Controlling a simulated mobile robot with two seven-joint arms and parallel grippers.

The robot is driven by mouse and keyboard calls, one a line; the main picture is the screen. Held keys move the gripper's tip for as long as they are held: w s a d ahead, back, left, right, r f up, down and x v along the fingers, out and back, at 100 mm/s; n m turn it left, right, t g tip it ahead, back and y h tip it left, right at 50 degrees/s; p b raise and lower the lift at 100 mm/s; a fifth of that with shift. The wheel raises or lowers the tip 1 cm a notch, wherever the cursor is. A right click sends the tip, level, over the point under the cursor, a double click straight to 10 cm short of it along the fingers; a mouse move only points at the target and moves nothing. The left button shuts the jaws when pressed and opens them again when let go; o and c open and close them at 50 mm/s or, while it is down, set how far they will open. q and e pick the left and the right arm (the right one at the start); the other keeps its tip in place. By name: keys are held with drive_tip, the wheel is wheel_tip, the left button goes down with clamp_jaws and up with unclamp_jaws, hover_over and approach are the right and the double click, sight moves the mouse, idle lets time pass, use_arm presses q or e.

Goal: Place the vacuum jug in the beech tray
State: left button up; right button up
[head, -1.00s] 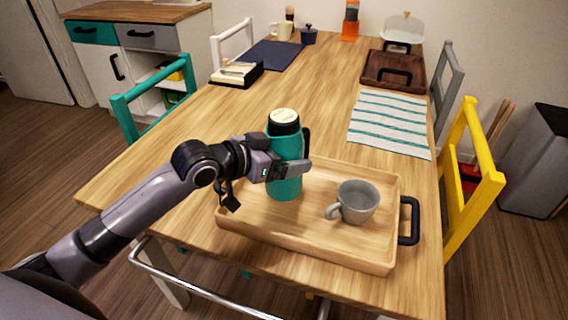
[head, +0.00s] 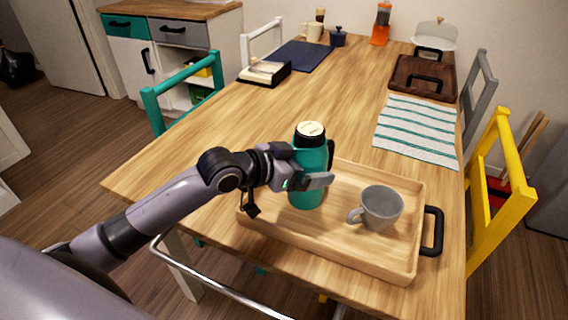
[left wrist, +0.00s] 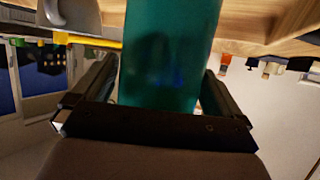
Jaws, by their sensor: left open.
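The teal vacuum jug (head: 308,186) with a black collar and cream lid stands upright in the left part of the beech tray (head: 340,252). My left gripper (head: 312,180) is at the jug, with its fingers around the body at mid height. In the left wrist view the jug (left wrist: 170,50) fills the middle between the two fingers of my left gripper (left wrist: 160,100), which are open. Part of the jug's body is hidden behind the gripper in the head view. My right gripper is not in view.
A grey cup (head: 378,208) stands in the tray, right of the jug. The tray's black handle (head: 432,231) shows at its right end. A striped cloth (head: 417,130) and a dark wooden tray (head: 424,78) lie farther back. The table's middle is clear.

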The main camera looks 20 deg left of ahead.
use_arm(q)
drive_tip(key=v, duration=1.1)
drive_tip(key=shift+s, duration=0.15)
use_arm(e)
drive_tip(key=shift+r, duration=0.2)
use_arm(q)
drive_tip(key=shift+a, duration=0.1)
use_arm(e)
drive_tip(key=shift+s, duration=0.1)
